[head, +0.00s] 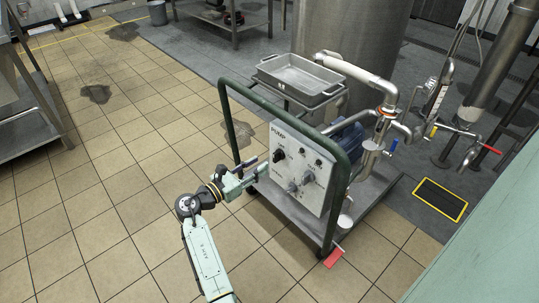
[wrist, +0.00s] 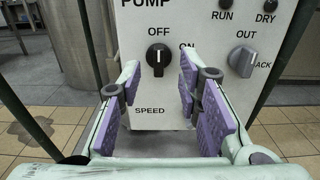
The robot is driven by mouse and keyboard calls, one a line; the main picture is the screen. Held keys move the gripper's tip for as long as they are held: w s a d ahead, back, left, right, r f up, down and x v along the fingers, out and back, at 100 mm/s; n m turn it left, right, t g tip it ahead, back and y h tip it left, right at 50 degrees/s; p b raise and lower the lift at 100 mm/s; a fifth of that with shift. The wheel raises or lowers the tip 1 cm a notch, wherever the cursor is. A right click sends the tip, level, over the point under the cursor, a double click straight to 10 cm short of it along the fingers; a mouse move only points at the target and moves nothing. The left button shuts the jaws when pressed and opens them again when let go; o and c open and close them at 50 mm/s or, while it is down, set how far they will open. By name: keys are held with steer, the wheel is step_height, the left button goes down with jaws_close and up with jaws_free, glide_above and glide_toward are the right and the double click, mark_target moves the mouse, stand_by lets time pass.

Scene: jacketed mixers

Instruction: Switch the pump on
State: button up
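The pump's white control panel (head: 301,178) is mounted on a green-framed cart and fills the middle of the wrist view (wrist: 190,20). A black rotary knob (wrist: 159,58) sits under the OFF label, with ON at its upper right. Its white mark points straight up, towards OFF. The knob also shows in the head view (head: 278,155). My gripper (wrist: 163,88) is open and empty in front of the panel, its purple pads spread to either side below the knob. It shows in the head view (head: 262,168) close to the panel's left side, apart from the knob.
A grey knob (wrist: 243,61) marked OUT and BACK is right of the black one, below the RUN lamp (wrist: 226,4) and DRY lamp (wrist: 268,5). The green frame (head: 233,125) arches around the panel. A steel tray (head: 299,78) stands behind.

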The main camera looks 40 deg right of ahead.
mark_target(274, 155)
steer(key=d, duration=0.5)
steer(key=d+p, duration=0.1)
steer(key=d, duration=0.1)
steer(key=shift+w+d, duration=0.25)
steer(key=shift+w, duration=0.1)
steer(key=shift+c, duration=0.2)
jaws_close()
